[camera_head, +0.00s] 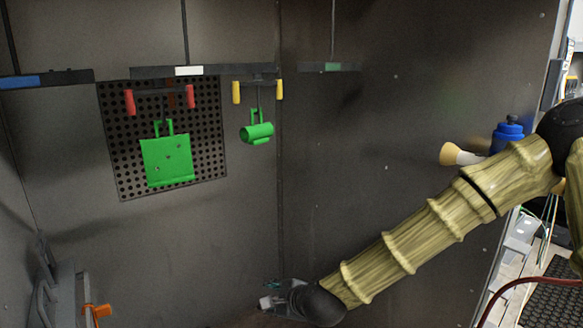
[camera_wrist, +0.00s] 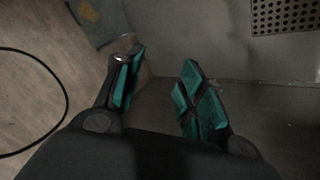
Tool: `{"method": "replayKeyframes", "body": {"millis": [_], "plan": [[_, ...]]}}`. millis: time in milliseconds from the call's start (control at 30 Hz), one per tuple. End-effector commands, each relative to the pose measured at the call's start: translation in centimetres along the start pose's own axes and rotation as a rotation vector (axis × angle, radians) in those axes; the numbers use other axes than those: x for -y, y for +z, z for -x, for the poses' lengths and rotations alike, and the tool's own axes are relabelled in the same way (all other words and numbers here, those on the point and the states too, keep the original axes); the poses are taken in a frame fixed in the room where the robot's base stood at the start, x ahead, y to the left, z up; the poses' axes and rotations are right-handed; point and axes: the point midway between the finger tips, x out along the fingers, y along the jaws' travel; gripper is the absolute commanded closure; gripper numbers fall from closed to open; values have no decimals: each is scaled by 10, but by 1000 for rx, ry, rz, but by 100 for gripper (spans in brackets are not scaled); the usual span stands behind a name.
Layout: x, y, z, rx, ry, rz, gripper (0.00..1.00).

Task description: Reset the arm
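My gripper (camera_wrist: 158,88) shows in the wrist view with its two teal-padded fingers spread apart and nothing between them. In the head view my gripper (camera_head: 270,298) is low in the picture, near the bottom of the booth's corner, and is small and partly hidden by my dark wrist. My arm (camera_head: 420,235) reaches from the right side down to the lower middle, wrapped in a yellowish, ribbed cover. The gripper is well below the hanging green parts and touches nothing that I can see.
A blue-capped bottle (camera_head: 508,131) is at right, behind my arm. An orange clamp (camera_head: 97,311) is at lower left. A dark cable (camera_wrist: 62,80) curves across the floor.

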Motion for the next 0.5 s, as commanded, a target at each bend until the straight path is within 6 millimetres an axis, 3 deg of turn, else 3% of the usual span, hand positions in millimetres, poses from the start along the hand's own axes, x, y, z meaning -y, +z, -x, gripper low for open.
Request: {"method": "replayKeyframes", "body": {"millis": [33, 233, 500], "plan": [[-22, -14, -5, -19, 32, 48, 61], [-103, -71, -14, -80, 158, 261, 61], [-212, -148, 0, -119, 360, 563, 61]]}}
